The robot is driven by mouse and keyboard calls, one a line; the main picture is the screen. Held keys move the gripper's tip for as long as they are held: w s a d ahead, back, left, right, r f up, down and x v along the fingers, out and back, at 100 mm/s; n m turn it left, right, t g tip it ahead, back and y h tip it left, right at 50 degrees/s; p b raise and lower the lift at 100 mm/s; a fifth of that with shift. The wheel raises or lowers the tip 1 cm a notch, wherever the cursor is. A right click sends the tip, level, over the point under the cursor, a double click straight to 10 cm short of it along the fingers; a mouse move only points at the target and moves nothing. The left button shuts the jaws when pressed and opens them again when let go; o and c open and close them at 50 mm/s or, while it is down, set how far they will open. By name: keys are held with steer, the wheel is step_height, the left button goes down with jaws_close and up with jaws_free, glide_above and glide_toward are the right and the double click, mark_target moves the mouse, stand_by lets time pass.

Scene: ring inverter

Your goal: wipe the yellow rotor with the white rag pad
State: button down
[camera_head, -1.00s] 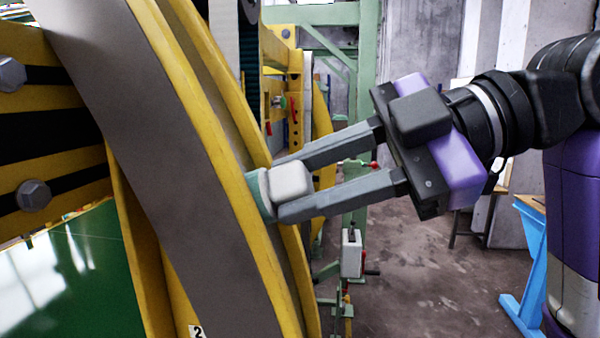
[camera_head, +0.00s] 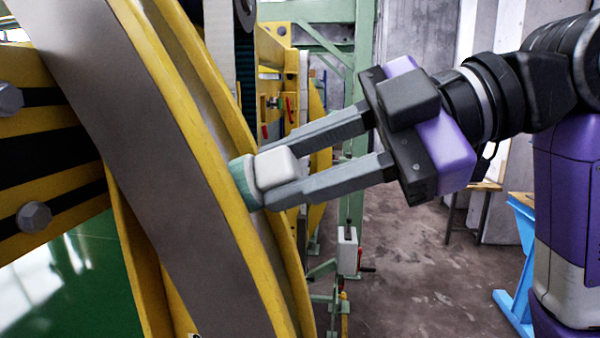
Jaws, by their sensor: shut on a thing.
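The yellow rotor (camera_head: 195,110) is a large curved ring with yellow rims and a grey inner band, filling the left half of the head view. My gripper (camera_head: 272,172) is shut on the white rag pad (camera_head: 275,167), which sits between its fingertips. The pad has a greenish face (camera_head: 245,183) on its left side. That face lies against the yellow rim, at about the middle of the picture's height, and appears to touch it. The exact contact line is hidden by the pad.
A green frame post (camera_head: 363,90) stands behind my gripper. A blue stand (camera_head: 518,265) is at the lower right. Large bolts (camera_head: 34,216) stick out at the left. The concrete floor between is mostly clear.

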steer(key=shift+w+a+r+p, duration=0.1)
steer(key=shift+a+r+p, duration=0.4)
steer(key=shift+r+p, duration=0.5)
steer(key=shift+w+a+r+p, duration=0.1)
steer(key=shift+a+r+p, duration=0.55)
steer(key=shift+r, duration=0.65)
steer(key=shift+w+a+r+p, duration=0.1)
steer(key=shift+a+r+p, duration=0.3)
steer(key=shift+r+p, duration=0.65)
steer(key=shift+a, duration=0.1)
steer(key=shift+s+d+f+b, duration=0.1)
steer(key=shift+d+f+b, duration=0.15)
steer(key=shift+f+b, duration=0.5)
steer(key=shift+s+d+f+b, duration=0.1)
steer(key=shift+d+f+b, duration=0.1)
steer(key=shift+f+b, duration=0.5)
steer(key=shift+d+f+b, duration=0.25)
steer(key=shift+f+b, duration=0.2)
steer(key=shift+f, duration=0.6)
step_height(320, 180, down, 6)
steer(key=d+b, duration=0.2)
steer(key=b, duration=0.2)
steer(key=shift+s+d, duration=0.25)
steer(key=shift+d, duration=0.1)
steer(key=shift+r, duration=0.15)
steer(key=w+p+v, duration=0.1)
steer(key=v, duration=0.5)
steer(key=shift+s+p, duration=0.35)
steer(key=shift+s, duration=0.05)
